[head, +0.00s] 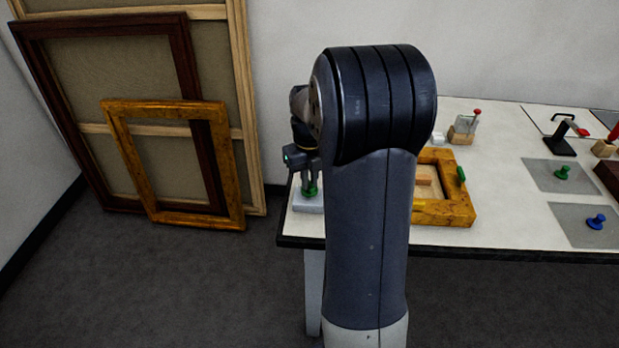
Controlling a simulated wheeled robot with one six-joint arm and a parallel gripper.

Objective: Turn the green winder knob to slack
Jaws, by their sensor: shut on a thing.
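The green winder knob (311,190) sits on a small pale grey block (307,205) at the left end of the white table. My gripper (310,187) points down over the block and is shut on the green knob from above. The knob's markings and its turned position are too small to tell. My arm stands in front of the block's right side and hides part of the table behind it.
A gilt frame (447,211) lies on the table (497,210) right of my arm. Green and blue knobs (563,173) (597,221) stand on grey mats. A black stand (560,144) is at the back. Large frames (172,223) lean against the wall at left.

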